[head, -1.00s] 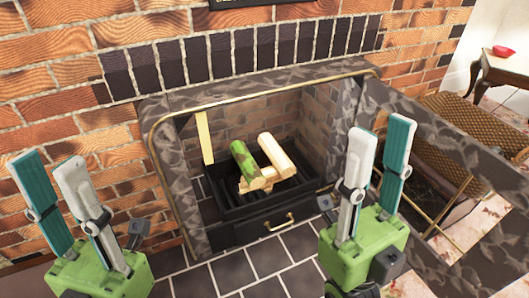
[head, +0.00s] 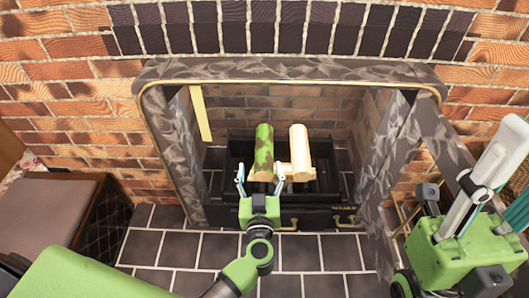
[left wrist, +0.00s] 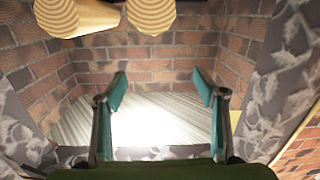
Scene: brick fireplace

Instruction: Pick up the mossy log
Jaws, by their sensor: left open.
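The mossy log (head: 262,155), pale with green moss, lies in the dark grate of the fireplace in the head view, beside a bare pale log. My left gripper (head: 260,178) is open and empty, its fingers spread just in front of the mossy log's near end. In the left wrist view the open fingers (left wrist: 160,88) are apart with nothing between them. Two log ends show at that view's top edge; I cannot tell which is mossy. My right gripper (head: 508,150) is at the right edge, open, partly cut off.
The bare log (head: 300,150) lies close to the right of the mossy one. The black grate (head: 325,185) sits inside the stone surround (head: 160,130). A brown cushioned seat (head: 50,215) stands at left. Dark floor tiles (head: 160,245) in front are clear.

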